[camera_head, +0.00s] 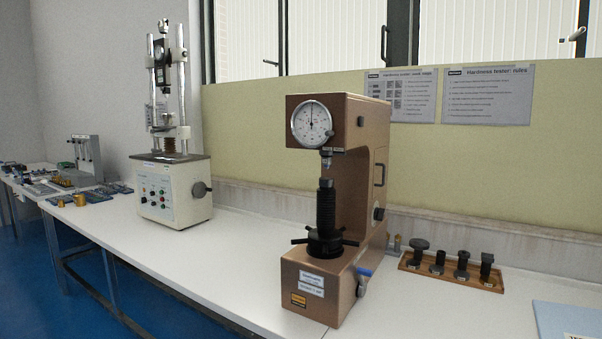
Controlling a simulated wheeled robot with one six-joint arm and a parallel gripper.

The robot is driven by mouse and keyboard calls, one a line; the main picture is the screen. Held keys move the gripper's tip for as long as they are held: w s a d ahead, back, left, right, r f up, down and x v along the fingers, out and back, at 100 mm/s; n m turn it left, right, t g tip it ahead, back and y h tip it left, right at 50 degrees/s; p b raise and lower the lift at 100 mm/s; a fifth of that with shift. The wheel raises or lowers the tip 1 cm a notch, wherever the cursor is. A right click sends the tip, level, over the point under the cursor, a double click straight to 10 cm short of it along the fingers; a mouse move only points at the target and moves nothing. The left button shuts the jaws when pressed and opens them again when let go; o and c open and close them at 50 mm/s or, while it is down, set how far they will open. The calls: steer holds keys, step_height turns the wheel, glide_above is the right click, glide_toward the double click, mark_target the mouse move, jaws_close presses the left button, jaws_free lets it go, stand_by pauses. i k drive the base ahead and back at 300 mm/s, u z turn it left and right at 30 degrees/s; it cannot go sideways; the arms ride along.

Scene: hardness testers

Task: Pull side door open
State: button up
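A brown hardness tester (304,260) stands on the white bench, with a round dial gauge (312,124) at its top front. Its right side faces me in part. A side door (368,172) with a dark vertical handle (380,175) is on that side of the column. The door looks shut, flush with the housing. A dark knob (379,214) sits below the handle. A blue-tipped lever (363,271) is low on the same side. My gripper is not in view, and nothing touches the tester's handle.
The white bench (240,255) is clear left of the tester. A wooden tray (450,278) with several dark anvils stands close to its right. A light blue folder (565,319) lies at the right front. A cream testing machine (172,185) stands farther left.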

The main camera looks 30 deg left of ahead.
mark_target(384, 172)
steer(key=u, duration=0.65)
steer(key=i, duration=1)
steer(key=u, duration=0.75)
steer(key=k, duration=0.55)
steer(key=z, duration=0.6)
steer(key=i, duration=0.5)
